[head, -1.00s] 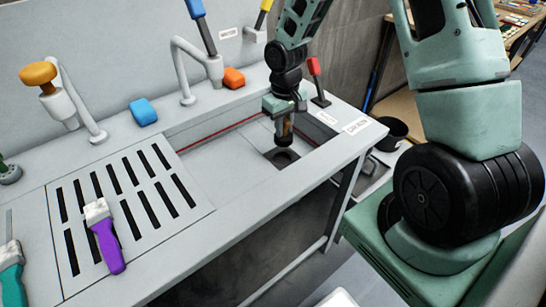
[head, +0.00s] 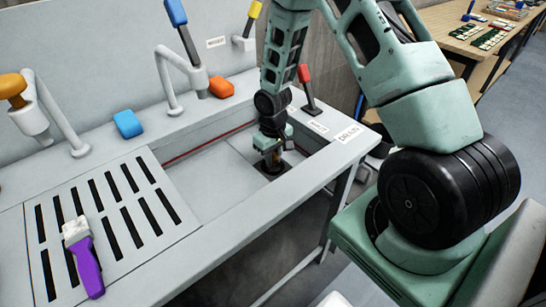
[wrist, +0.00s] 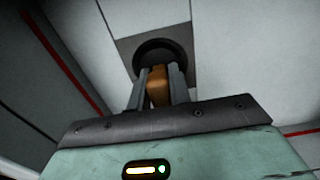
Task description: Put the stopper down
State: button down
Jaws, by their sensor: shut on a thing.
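The stopper shows in the wrist view as a brown, wood-coloured grip (wrist: 157,88) between the two grey fingers. My gripper (wrist: 158,82) is shut on it. In the head view my gripper (head: 272,160) points down into the sink basin, low over the drain. The drain sits in a dark square plate (wrist: 127,46). A black round shape (wrist: 163,48) shows at the stopper's far end. I cannot tell whether the stopper's lower end touches the drain; the fingers and arm hide it.
The sink basin (head: 200,180) has a pale floor and walls close around my gripper. A "DRAIN" label (head: 348,134) and a red-topped lever (head: 304,75) stand at the right. A purple-handled brush (head: 85,262) lies on the slotted rack (head: 165,232) at the left.

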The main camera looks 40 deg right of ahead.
jog(key=shift+f, duration=0.2)
jog(key=c, duration=1.3)
grip_release()
jog(key=shift+r, duration=0.1)
notch_tip(320, 180, up, 12)
jog(key=shift+f+b, duration=0.1)
jog(key=shift+b, duration=0.2)
jog(key=s+a+r+n, duration=0.25)
jog(key=a+r, duration=0.25)
jog(key=a, duration=0.4)
jog(key=s+a+r+n, duration=0.2)
jog(key=s+a+r, duration=0.2)
jog(key=s+a, duration=0.3)
jog(key=s+a+r+n, duration=0.2)
jog(key=s+a+r, duration=0.2)
jog(key=s+a, duration=0.4)
jog(key=s, duration=0.6)
jog(key=shift+s+a+n+y, duration=0.2)
jog(key=shift+s+n+y, duration=0.1)
jog(key=shift+s+n, duration=0.05)
